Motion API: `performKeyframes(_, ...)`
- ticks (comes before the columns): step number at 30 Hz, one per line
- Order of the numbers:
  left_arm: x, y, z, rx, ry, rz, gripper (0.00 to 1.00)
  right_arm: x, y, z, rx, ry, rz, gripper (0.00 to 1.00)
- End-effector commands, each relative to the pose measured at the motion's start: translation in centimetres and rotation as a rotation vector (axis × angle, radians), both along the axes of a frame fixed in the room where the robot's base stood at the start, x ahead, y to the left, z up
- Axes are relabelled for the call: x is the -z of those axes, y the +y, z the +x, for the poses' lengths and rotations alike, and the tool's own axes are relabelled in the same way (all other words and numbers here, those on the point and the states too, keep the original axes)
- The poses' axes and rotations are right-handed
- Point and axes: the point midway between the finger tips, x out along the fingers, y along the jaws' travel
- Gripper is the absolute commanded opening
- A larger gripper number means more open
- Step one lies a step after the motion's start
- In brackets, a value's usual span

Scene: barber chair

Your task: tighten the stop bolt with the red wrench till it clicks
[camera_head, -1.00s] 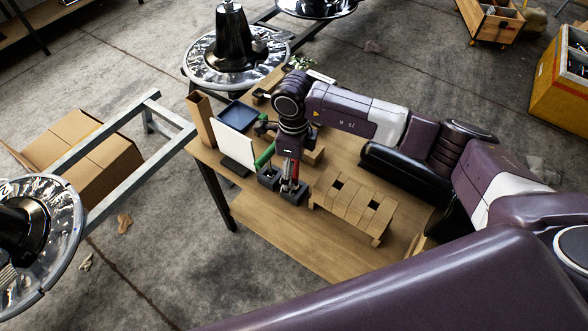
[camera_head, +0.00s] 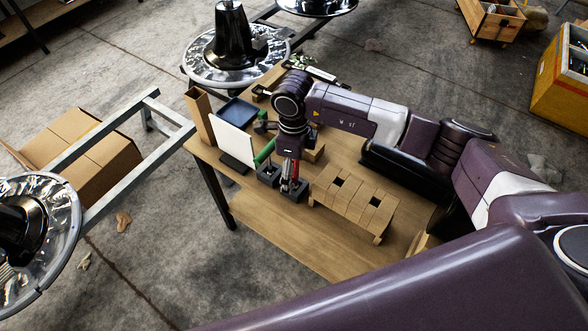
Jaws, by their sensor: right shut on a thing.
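The red wrench (camera_head: 296,162) stands upright at the left half of the wooden table in the head view. My right gripper (camera_head: 290,178) points down at it and is shut on it, just above a dark grey block (camera_head: 297,191). The stop bolt cannot be made out; the gripper and wrench cover that spot. A green tool (camera_head: 265,152) leans over a second dark block (camera_head: 268,176) just left of the gripper. My left gripper is not in view.
A wooden rack with square holes (camera_head: 354,200) stands right of the gripper. The table's front strip (camera_head: 290,235) is clear. A black cushion (camera_head: 400,165) lies behind the rack.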

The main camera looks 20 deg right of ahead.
Motion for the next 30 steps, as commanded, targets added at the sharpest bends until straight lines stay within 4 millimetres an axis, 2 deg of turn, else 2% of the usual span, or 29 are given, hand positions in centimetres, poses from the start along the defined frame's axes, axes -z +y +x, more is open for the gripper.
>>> performKeyframes(1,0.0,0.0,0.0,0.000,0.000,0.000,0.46,-0.1,0.0,0.1,0.000,-0.002,0.001,0.79)
performKeyframes(7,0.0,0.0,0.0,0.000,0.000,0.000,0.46,-0.1,0.0,0.1,0.000,-0.001,0.000,1.00)
performKeyframes(18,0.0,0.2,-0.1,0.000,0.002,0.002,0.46,-0.4,0.0,0.0,0.000,-0.001,-0.001,1.00)
performKeyframes(23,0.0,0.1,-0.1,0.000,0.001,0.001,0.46,-2.8,0.0,0.1,-0.002,-0.004,0.001,1.00)
performKeyframes(30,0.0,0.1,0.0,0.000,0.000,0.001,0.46,-8.0,0.0,0.2,0.000,-0.006,0.000,1.00)
